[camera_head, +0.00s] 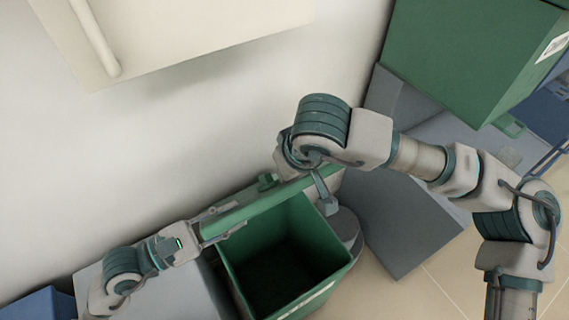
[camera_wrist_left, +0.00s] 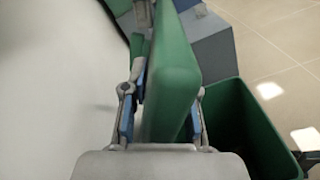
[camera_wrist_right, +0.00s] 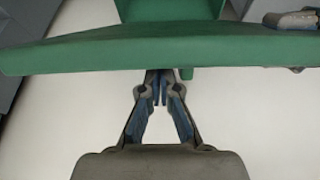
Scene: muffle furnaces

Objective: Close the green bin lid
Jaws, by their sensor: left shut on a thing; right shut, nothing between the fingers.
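The green bin (camera_head: 290,265) stands open by the wall, its dark inside showing. Its green lid (camera_head: 265,205) is raised nearly on edge along the wall side of the opening. My left gripper (camera_head: 212,222) is shut on the lid near its left end; in the left wrist view the lid (camera_wrist_left: 172,75) passes between the fingers. My right gripper (camera_head: 326,205) is beside the lid's right end. In the right wrist view its fingers (camera_wrist_right: 160,80) are shut and empty, their tips close to the lid's edge (camera_wrist_right: 170,50); contact is unclear.
Grey bins (camera_head: 400,215) stand right of the green bin, with a large green box (camera_head: 470,55) above them. A white wall-mounted unit (camera_head: 180,30) hangs at the upper left. A blue bin (camera_head: 40,303) is at the lower left. Tiled floor (camera_head: 440,285) is clear at the lower right.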

